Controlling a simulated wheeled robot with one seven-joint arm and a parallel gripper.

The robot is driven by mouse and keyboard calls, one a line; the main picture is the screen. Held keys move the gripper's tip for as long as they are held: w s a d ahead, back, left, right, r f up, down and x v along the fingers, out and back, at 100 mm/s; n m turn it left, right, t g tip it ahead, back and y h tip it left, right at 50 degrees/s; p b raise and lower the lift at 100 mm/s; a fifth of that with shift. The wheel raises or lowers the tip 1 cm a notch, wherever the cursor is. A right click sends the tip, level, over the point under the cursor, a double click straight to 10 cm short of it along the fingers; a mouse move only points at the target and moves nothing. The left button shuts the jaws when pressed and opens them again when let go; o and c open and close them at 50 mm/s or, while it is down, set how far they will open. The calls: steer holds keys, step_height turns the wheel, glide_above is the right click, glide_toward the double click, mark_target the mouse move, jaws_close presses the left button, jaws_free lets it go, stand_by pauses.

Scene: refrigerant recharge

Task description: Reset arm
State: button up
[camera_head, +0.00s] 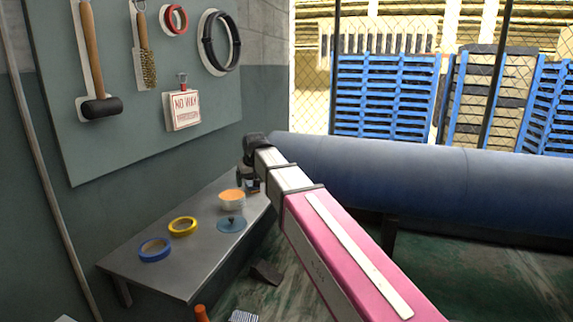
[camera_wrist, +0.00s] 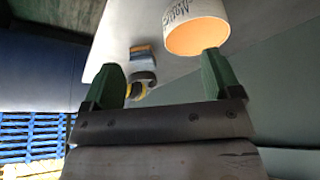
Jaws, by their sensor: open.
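My arm reaches from the lower right of the head view to the back end of a grey metal table (camera_head: 185,258). My gripper (camera_head: 246,182) is small there, over the table's far end beside a white container with an orange inside (camera_head: 231,199). In the wrist view my gripper (camera_wrist: 161,62) has its two green fingers spread apart with nothing held between them. The white container (camera_wrist: 196,28), with dark lettering, is just beyond the tip of the right finger. I cannot tell whether they touch.
On the table are a blue lid-like disc (camera_head: 231,225), a yellow tape roll (camera_head: 183,226) and a blue tape roll (camera_head: 154,249). A large blue pipe (camera_head: 440,180) lies right of the arm. A tool board (camera_head: 130,100) with hanging tools is on the left wall.

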steer(key=s+d+f+m+g, duration=0.1)
steer(key=s+d+f, duration=0.5)
steer(key=d+f, duration=0.4)
steer(key=s+d+f+m+g+h, duration=0.1)
steer(key=s+d+f+m, duration=0.1)
steer(key=s+d+f, duration=0.5)
steer(key=s+d+f+m+g+h, duration=0.1)
steer(key=s+d+f, duration=0.5)
steer(key=d+f, duration=0.8)
steer(key=shift+s+d+f+m+g, duration=0.15)
steer(key=shift+s+d+m+g, duration=0.25)
steer(key=shift+d+m+g, duration=0.35)
steer(key=shift+d, duration=0.1)
